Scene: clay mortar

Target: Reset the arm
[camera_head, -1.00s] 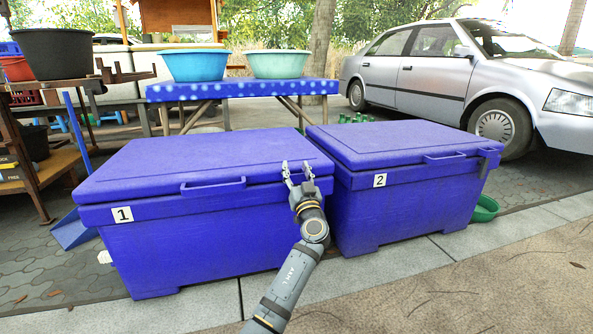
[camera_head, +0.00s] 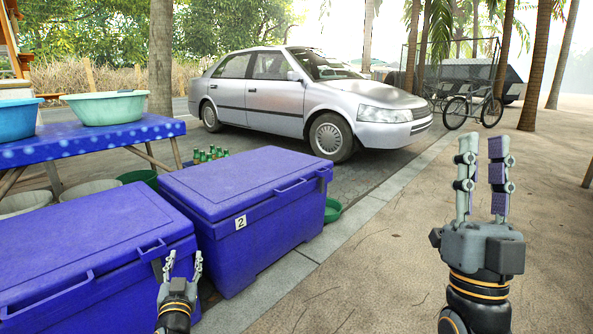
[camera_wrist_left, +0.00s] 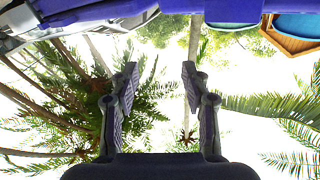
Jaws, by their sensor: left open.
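My left gripper (camera_head: 183,262) points up at the bottom of the head view, in front of the right end of the blue cooler box marked 1 (camera_head: 85,245). Its fingers are spread and nothing is between them. The left wrist view shows the same open fingers (camera_wrist_left: 160,85) with sky and palm fronds behind. My right gripper (camera_head: 483,150) is upright at the right of the head view, over the sandy ground. Its two fingers stand apart with an empty gap.
A second blue box marked 2 (camera_head: 240,178) stands beside the first, its lid closed. A blue table (camera_head: 95,142) bears two basins (camera_head: 105,108). Green bottles (camera_head: 208,154), a silver car (camera_head: 290,95) and a bicycle (camera_head: 473,108) are behind. The sandy ground at right is clear.

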